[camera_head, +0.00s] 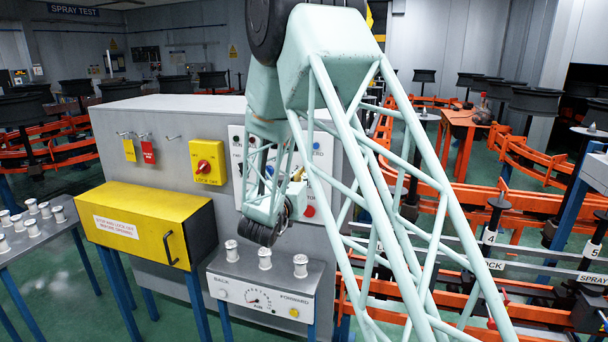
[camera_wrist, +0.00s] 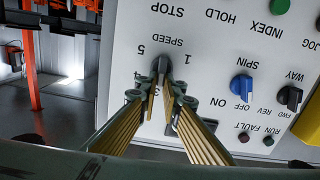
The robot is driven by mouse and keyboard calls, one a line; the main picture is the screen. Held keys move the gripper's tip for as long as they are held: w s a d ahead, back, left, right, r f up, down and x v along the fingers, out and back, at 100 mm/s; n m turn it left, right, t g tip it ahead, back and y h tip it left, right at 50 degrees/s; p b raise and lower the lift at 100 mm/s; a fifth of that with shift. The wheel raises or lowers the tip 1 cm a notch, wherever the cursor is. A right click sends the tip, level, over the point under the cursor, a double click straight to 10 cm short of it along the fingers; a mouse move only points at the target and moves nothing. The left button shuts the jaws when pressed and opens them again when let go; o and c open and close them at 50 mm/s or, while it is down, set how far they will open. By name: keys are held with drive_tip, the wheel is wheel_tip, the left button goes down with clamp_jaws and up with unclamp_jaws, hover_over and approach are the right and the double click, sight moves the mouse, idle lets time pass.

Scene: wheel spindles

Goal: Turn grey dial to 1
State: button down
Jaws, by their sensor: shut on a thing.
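The grey dial (camera_wrist: 160,66) sits under the word SPEED on a white control panel (camera_wrist: 215,50), which appears upside down in the wrist view. A "1" is printed close to the dial on the picture's right and a "5" on its left. My gripper (camera_wrist: 161,82) is shut on the dial, with a fingertip on each side. The fingers hide part of the dial and the print below it, and I cannot tell its exact setting. In the head view my gripper (camera_head: 292,190) is at the panel, and my arm hides the dial.
A blue SPIN knob (camera_wrist: 242,86) and a black WAY knob (camera_wrist: 289,97) are beside the dial. A yellow lock-off switch (camera_head: 208,162) is left of the panel in the head view.

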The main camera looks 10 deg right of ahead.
drive_tip(key=f+n+p, duration=0.1)
drive_tip(key=n+p, duration=0.2)
drive_tip(key=n, duration=0.4)
drive_tip(key=a+n+p, duration=0.1)
drive_tip(key=n+p, duration=0.3)
drive_tip(key=n, duration=0.4)
drive_tip(key=w+f+n+p, duration=0.1)
drive_tip(key=n+p, duration=0.3)
drive_tip(key=n, duration=0.4)
drive_tip(key=shift+a+f, duration=0.15)
drive_tip(key=shift+f, duration=0.2)
idle(0.5)
drive_tip(key=c, duration=2.8)
unclamp_jaws()
drive_tip(key=shift+f, duration=0.1)
drive_tip(key=shift+s+f, duration=0.1)
